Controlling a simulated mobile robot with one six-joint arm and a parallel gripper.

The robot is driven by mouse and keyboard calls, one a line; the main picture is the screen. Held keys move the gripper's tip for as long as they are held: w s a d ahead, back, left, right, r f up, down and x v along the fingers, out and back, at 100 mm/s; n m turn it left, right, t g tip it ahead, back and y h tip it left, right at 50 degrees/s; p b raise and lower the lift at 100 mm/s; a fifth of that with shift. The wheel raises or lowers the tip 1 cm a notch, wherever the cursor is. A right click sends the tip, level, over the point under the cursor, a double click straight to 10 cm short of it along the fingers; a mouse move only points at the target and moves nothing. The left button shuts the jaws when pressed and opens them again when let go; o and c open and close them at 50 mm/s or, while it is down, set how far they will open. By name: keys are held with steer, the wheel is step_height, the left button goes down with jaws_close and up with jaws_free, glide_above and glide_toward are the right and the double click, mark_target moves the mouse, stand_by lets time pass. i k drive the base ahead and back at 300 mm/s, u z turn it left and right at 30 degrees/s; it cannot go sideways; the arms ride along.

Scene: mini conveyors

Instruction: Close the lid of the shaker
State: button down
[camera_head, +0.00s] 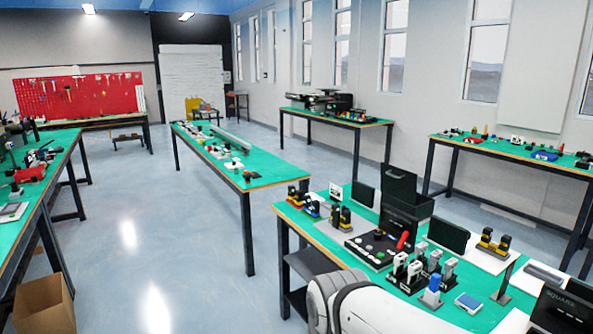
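A black box-like device (398,226) stands on the near right table (293,217), and it is the likeliest shaker. Its dark lid (401,182) stands raised at the back, so the device looks open. A red part (402,241) shows at its front. I cannot tell its inside at this size. My white arm link shows at the bottom edge, in front of this table. My gripper is not in view.
A black panel with buttons (360,248) lies in front of the device. Several white and grey upright pieces (418,270) and a dark screen (447,234) stand to its right. A cardboard box (45,305) is at the lower left. The floor (155,240) between the tables is clear.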

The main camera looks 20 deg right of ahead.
mark_target(399, 183)
steer(key=u, duration=0.45)
steer(key=i, duration=1.45)
steer(key=z, duration=0.55)
steer(key=i, duration=0.7)
steer(key=z, duration=0.6)
steer(key=k, duration=0.75)
steer(key=z, duration=0.15)
steer(key=i, duration=0.75)
